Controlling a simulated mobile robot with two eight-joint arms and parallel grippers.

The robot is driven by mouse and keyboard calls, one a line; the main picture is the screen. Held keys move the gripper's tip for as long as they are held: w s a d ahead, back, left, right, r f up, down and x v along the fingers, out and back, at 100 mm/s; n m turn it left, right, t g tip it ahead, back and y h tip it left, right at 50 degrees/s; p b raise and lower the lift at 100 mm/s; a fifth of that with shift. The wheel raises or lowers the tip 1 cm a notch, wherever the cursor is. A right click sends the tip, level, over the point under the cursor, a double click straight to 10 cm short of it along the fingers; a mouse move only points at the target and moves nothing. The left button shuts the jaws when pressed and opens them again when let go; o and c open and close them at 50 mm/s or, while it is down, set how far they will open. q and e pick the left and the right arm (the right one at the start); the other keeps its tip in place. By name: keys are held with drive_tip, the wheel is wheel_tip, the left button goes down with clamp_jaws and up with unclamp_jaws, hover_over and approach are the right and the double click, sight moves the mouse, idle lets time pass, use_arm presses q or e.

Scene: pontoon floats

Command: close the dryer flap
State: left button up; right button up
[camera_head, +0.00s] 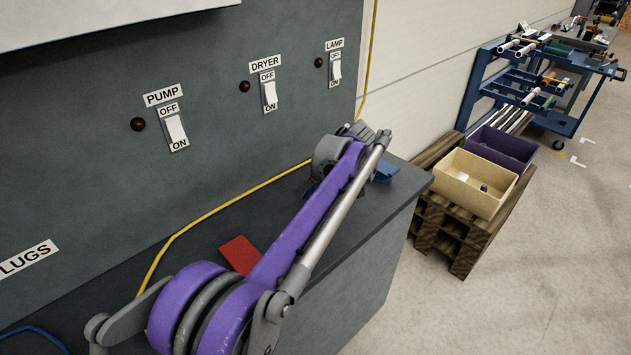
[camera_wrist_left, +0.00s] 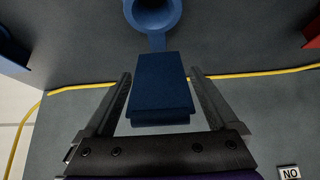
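The dryer switch (camera_head: 269,95) is on the grey wall under its DRYER label, between the pump and lamp switches. In the left wrist view a blue block or flap (camera_wrist_left: 160,90), joined to a round blue ring (camera_wrist_left: 153,14), stands between the fingers of my left gripper (camera_wrist_left: 160,74). The fingers are apart, one on each side of it, with gaps visible. I cannot tell for sure that it is the dryer's flap or how far it is open. In the head view my purple left arm hides this spot and the fingertips. My right gripper is not in view.
A red flat piece (camera_head: 240,253) lies on the grey bench left of my arm, and another blue piece (camera_head: 386,171) right of it. A yellow cable (camera_head: 235,197) runs along the bench. Cream (camera_head: 474,184) and purple (camera_head: 503,149) bins stand on pallets at right.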

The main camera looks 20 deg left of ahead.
use_arm(q)
drive_tip(key=shift+o, duration=0.2)
drive_tip(key=v, duration=1.1)
drive_tip(key=shift+p, duration=0.45)
